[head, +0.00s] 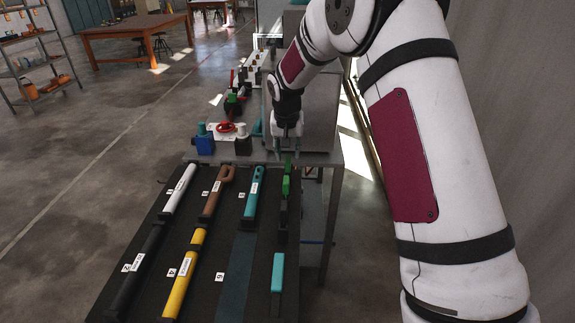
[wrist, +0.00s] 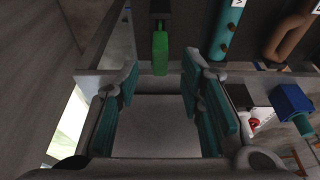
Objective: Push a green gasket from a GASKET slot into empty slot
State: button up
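A green piece (head: 286,186) stands in the top right slot of the dark slotted board (head: 205,205). It shows as a bright green block (wrist: 160,50) ahead of the fingers in the wrist view. My gripper (head: 287,150) is just beyond the board's far edge, over the grey table, apart from the green piece. In the wrist view my gripper (wrist: 159,88) is open, its teal-padded fingers wide apart with nothing between them. A flat dark-blue strip (head: 236,268) in the lower row holds no tube. The slot label lettering is too small to read.
White (head: 180,188), brown (head: 217,190) and teal (head: 253,192) tubes lie left of the green piece. Black (head: 136,270) and yellow (head: 183,272) tubes and a teal block (head: 278,272) lie nearer. Blue and red valve parts (head: 222,138) stand on the table left of my gripper.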

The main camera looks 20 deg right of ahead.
aim_at(288, 160)
jog(key=shift+b+x, duration=1.4)
jog(key=shift+x, duration=1.85)
grip_shut()
